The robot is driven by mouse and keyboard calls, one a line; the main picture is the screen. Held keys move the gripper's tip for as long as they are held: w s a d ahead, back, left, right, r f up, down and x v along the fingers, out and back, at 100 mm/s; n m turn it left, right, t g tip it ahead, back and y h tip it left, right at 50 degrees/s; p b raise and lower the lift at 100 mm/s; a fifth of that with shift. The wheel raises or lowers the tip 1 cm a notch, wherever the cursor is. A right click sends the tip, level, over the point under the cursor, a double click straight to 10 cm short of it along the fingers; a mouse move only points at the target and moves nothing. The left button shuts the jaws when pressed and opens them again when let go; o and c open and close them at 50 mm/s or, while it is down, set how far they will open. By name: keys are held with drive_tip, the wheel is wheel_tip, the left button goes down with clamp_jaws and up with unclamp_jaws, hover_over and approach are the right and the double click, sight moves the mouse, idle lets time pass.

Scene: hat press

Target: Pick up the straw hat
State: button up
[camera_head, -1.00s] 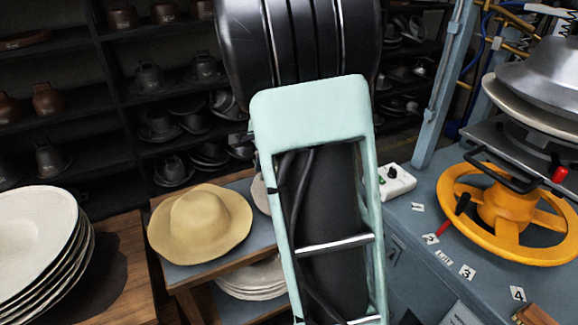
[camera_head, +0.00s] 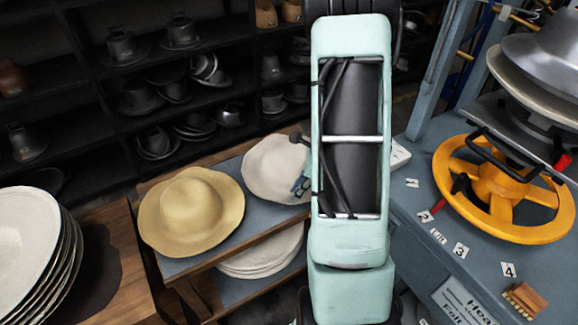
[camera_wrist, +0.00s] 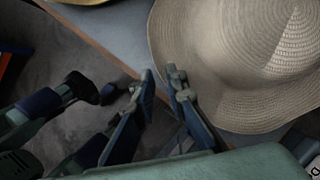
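A pale, woven straw hat (camera_head: 270,165) lies on the grey-topped side table, left of my arm. It fills the right of the wrist view (camera_wrist: 235,60), with crown and wide brim showing. A yellower tan hat (camera_head: 192,210) lies to its left on the same table. Only a sliver of the tan hat shows at the top of the wrist view. My gripper (camera_head: 302,184) is at the pale hat's right edge, partly hidden by my arm. In the wrist view my gripper (camera_wrist: 160,84) has its fingertips apart beside the brim, one overlapping it. I cannot tell whether they touch.
A stack of pale hat blanks (camera_head: 262,257) lies on the shelf below. Another stack (camera_head: 40,250) stands on a wooden table at left. The press with its orange handwheel (camera_head: 505,190) is at right. Dark shelves (camera_head: 90,90) of hat forms stand behind.

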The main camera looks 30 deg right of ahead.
sight(288, 203)
drive_tip(key=shift+x, duration=2.75)
drive_tip(key=shift+s, duration=0.1)
drive_tip(key=shift+c, duration=0.5)
clamp_jaws()
drive_tip(key=shift+r, duration=0.1)
